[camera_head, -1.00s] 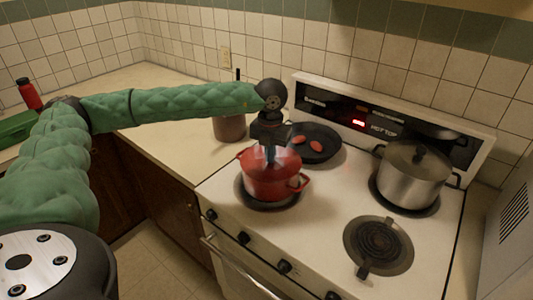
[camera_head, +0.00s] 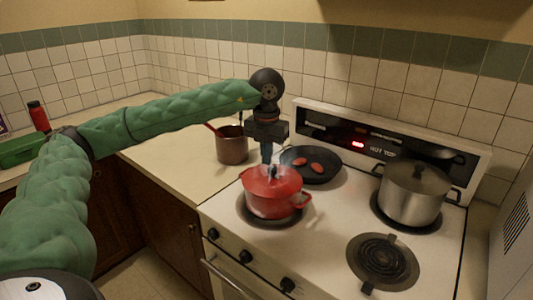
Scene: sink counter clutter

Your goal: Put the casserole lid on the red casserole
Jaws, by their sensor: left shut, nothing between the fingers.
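The red casserole (camera_head: 272,204) stands on the front left burner of the stove, with a side handle showing at its right. The red casserole lid (camera_head: 285,181) sits on top of it and looks about level; whether its rim seats all round is too small to tell. My left gripper (camera_head: 267,158) points down just above the middle of the lid, by its knob. Its fingers are shut with nothing between them, and they partly hide the far side of the lid. My right gripper is out of view.
A dark frying pan (camera_head: 313,174) with reddish pieces stands behind the casserole. A steel lidded pot (camera_head: 410,201) stands at the back right. The front right burner (camera_head: 382,262) is empty. A brown pot (camera_head: 231,150) stands on the counter (camera_head: 163,139) left of the stove.

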